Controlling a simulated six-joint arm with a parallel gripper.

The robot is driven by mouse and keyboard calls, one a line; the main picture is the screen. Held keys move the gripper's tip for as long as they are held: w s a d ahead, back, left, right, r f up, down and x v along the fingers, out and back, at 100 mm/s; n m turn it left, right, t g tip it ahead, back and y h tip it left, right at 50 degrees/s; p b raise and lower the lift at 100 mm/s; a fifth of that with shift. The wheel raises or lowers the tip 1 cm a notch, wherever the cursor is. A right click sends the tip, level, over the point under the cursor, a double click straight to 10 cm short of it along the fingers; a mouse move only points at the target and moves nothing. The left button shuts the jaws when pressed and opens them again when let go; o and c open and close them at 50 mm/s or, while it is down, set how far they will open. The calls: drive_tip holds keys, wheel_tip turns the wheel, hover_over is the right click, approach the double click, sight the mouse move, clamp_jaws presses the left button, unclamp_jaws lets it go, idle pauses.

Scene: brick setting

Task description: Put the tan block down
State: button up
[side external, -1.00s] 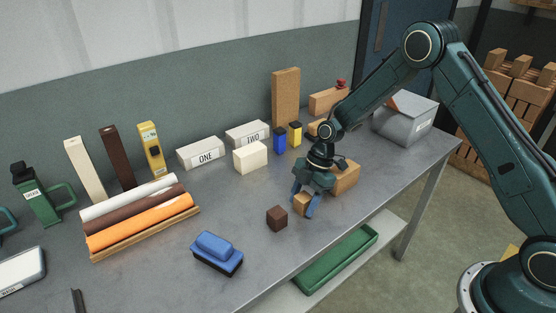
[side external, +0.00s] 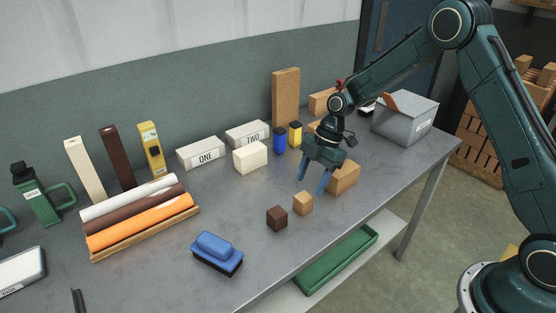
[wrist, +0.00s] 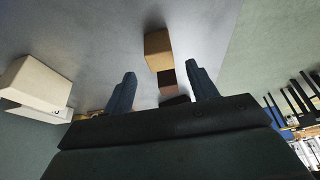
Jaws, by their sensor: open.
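The tan block (side external: 303,203) is a small cube resting on the grey table near its front edge. The dark brown cube (side external: 277,217) stands just left of it, with a small gap between them. My gripper (side external: 314,186) is open and empty, above and behind the tan block and apart from it.
A larger tan block (side external: 345,178) stands close to the right of my gripper. A cream block (side external: 250,157) and blue and yellow pieces (side external: 280,139) stand behind. A blue brush (side external: 217,252) lies at the front left. The table middle is clear.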

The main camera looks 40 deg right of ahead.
drive_tip(key=shift+v, duration=2.7)
drive_tip(key=s+r+m+t+h, duration=0.25)
drive_tip(key=s+r+m, duration=0.65)
drive_tip(key=s+r, duration=0.6)
drive_tip(key=s+r+m+t+h, duration=0.2)
drive_tip(key=s+m, duration=0.7)
drive_tip(key=s, duration=0.6)
wheel_tip(320, 180, up, 2)
drive_tip(key=shift+d+r+t, duration=0.1)
drive_tip(key=shift+d+t, duration=0.4)
drive_tip(key=shift+t, duration=0.05)
